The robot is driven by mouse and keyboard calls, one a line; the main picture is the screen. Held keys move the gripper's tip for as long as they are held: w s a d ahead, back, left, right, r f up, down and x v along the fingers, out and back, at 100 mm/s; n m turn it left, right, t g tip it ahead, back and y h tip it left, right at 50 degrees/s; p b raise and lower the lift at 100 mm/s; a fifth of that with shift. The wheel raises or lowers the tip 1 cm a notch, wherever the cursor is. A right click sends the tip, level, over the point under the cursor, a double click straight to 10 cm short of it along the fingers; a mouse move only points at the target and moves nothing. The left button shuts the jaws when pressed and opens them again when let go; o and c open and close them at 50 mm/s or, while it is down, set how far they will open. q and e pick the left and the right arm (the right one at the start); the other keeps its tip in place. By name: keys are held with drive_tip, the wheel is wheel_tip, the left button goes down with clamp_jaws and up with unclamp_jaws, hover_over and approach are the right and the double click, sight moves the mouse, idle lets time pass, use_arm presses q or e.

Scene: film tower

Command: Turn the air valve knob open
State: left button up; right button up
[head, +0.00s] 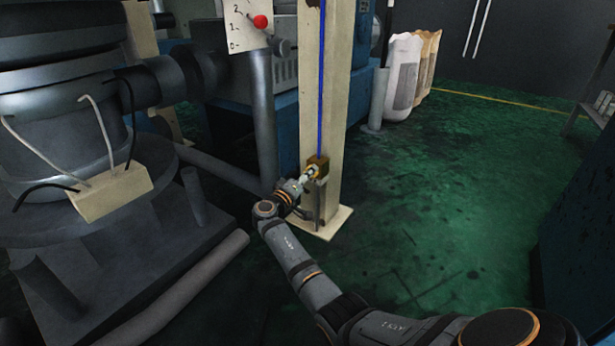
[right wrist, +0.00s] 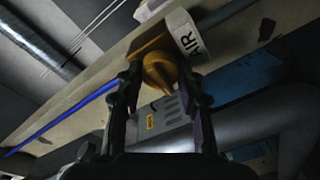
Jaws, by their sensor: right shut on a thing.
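The air valve (head: 318,161) is a small brass-coloured fitting low on a cream post, with a blue line running up from it. In the right wrist view its yellow-brown knob (right wrist: 159,70) sits between my two dark fingers, beside a white label reading "AIR" (right wrist: 187,38). My right gripper (head: 309,174) reaches the valve from the front and is shut on the knob. It also shows in the right wrist view (right wrist: 160,88), with one finger on each side of the knob. The fingers hide part of the knob. My left gripper is not in view.
The cream post (head: 338,110) stands on a base plate (head: 324,222). Grey machinery (head: 60,120) with a cable box (head: 110,192) fills the left.

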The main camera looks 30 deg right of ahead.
drive_tip(key=m+h+b, duration=0.1)
drive_tip(key=m, duration=1.7)
drive_tip(key=shift+f+b, duration=0.15)
drive_tip(key=shift+b, duration=0.15)
drive_tip(key=shift+m+g, duration=0.3)
drive_tip(key=shift+g, duration=0.1)
drive_tip(key=o, duration=1.2)
wheel_tip(320, 180, up, 10)
drive_tip(key=shift+r, duration=0.1)
